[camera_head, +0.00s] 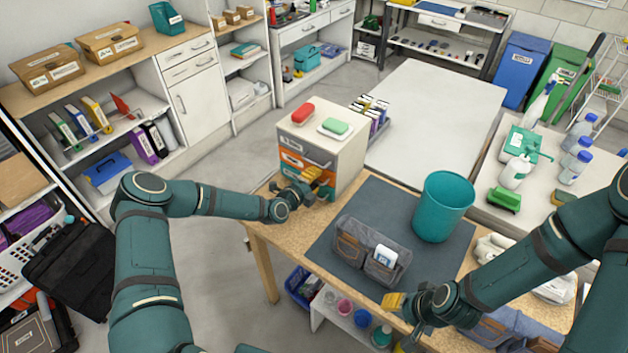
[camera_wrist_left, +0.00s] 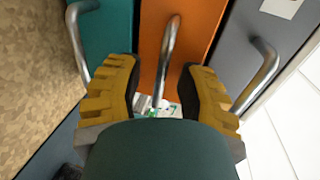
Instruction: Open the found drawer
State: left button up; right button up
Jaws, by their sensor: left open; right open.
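A small drawer unit (camera_head: 343,150) stands at the table's back left corner, with grey, orange and teal fronts. In the left wrist view the orange drawer (camera_wrist_left: 190,30) is in the middle, with its metal handle (camera_wrist_left: 168,45) upright in the picture. The teal drawer (camera_wrist_left: 105,35) is to its left, the grey drawer (camera_wrist_left: 235,50) to its right. My left gripper (camera_head: 318,182) is open in front of the unit, its fingers on either side of the orange drawer's handle line. White and green bits (camera_wrist_left: 165,108) show between the fingers; I cannot tell what they are. My right gripper (camera_head: 398,302) is open and empty over the table's front edge.
A red item (camera_head: 303,112) and a green item (camera_head: 335,126) lie on the unit. A teal bin (camera_head: 443,205) and a grey organizer (camera_head: 365,250) stand on the dark mat (camera_head: 335,258). A white table (camera_head: 435,110) adjoins behind. Floor on the left is partly free.

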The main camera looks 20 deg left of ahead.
pick_arm(q)
grip_shut()
jog(key=shift+s, duration=0.1)
